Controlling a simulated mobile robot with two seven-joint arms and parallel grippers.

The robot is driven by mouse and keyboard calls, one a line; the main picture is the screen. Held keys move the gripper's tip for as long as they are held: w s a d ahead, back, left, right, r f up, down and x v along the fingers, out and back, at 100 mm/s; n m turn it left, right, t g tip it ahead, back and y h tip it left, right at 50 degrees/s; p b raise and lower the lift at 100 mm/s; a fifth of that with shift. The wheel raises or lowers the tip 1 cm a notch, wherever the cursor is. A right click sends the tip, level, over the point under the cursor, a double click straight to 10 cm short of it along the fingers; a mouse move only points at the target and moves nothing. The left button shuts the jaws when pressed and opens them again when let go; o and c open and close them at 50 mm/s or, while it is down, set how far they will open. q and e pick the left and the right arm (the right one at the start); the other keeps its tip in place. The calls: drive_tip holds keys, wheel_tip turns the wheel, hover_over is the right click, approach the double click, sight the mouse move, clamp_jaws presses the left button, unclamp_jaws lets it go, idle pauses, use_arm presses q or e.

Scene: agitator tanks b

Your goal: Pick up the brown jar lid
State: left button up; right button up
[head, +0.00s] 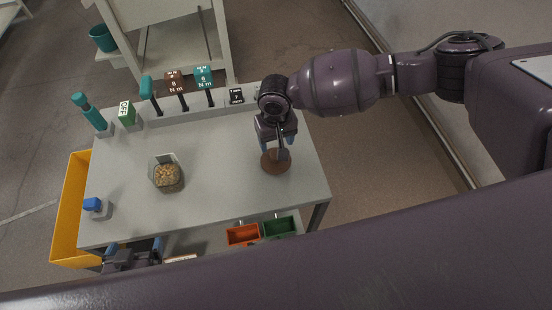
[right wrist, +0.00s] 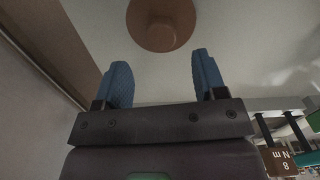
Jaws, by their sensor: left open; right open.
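The brown jar lid (head: 273,166) is a round disc lying on the grey table, toward its right side. In the right wrist view the lid (right wrist: 148,38), with a round knob in its middle, is just beyond the fingertips, centred between them. My right gripper (head: 278,142) is open above the lid, its blue-padded fingers (right wrist: 162,75) spread apart and empty. Part of the lid is hidden behind the gripper in the head view. My left gripper (head: 133,249) is open, low by the table's front left edge, and partly hidden.
A blue-topped item (head: 96,206) is at front left. Tools and labelled blocks (head: 174,82) line the back rail. Orange (head: 242,235) and green (head: 279,228) bins sit below the front edge.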

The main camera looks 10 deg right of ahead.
drive_tip(key=shift+s+f, duration=0.2)
drive_tip(key=shift+f, duration=1.35)
drive_tip(key=shift+s+f, duration=0.15)
drive_tip(key=shift+f, duration=1.4)
drive_tip(key=shift+c, duration=0.2)
drive_tip(key=c, duration=1)
